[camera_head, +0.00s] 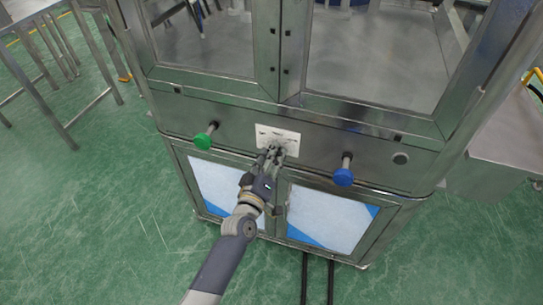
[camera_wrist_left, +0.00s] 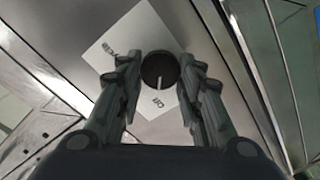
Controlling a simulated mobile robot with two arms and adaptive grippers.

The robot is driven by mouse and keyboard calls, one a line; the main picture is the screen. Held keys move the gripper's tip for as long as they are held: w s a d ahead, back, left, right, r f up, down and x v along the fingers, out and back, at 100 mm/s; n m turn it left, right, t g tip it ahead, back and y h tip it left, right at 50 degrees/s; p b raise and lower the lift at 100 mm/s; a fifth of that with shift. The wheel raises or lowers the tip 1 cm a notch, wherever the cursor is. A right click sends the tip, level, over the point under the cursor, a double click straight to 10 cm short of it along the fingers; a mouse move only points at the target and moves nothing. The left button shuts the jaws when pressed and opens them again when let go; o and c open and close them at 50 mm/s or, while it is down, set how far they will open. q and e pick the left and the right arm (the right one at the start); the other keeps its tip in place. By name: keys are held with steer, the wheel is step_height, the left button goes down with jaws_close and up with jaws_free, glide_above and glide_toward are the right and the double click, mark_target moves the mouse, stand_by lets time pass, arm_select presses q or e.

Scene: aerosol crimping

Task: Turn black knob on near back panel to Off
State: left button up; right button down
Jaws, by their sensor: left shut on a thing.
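The black knob (camera_wrist_left: 160,70) sits on a white label plate (camera_wrist_left: 120,38) on the metal panel. Its white pointer line points down in the left wrist view, toward one of two small printed words that I cannot read surely. My left gripper (camera_wrist_left: 160,76) has one finger on each side of the knob and is shut on it. In the head view the left gripper (camera_head: 272,154) reaches the lower edge of the white plate (camera_head: 278,134) and hides the knob. My right gripper is in neither view.
A green knob (camera_head: 202,141) on a stem sticks out left of the plate, and a blue knob (camera_head: 343,176) to its right. Green floor (camera_head: 110,220) is clear at the left.

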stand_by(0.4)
arm_select(q)
steer(key=o, duration=1.1)
steer(key=shift+c, duration=0.2)
steer(key=v, duration=1.2)
